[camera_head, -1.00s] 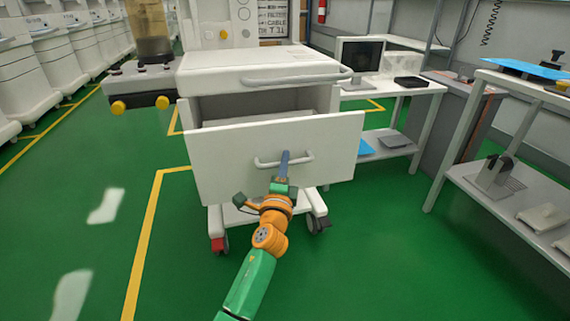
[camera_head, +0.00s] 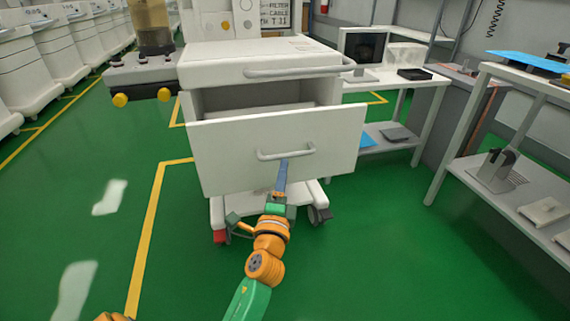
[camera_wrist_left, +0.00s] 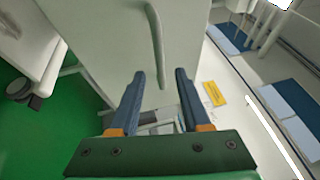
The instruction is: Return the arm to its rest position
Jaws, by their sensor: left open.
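My left arm comes up from the bottom of the head view, green and orange. Its gripper (camera_head: 281,180) is just below the handle (camera_head: 286,153) of the cart's pulled-out drawer (camera_head: 225,150). In the left wrist view the two blue fingers (camera_wrist_left: 158,90) are apart with nothing between them. The drawer handle (camera_wrist_left: 157,45) stands beyond the fingertips there, clear of them. The white cart (camera_head: 215,60) has this drawer standing open, with a dark gap above its front. My right gripper does not show.
A desk (camera_head: 405,85) with a monitor (camera_head: 362,50) stands right of the cart. A shelf table (camera_head: 500,190) is at the far right. More white carts (camera_head: 60,50) line the left. The green floor (camera_head: 385,250) is clear in front and to the right.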

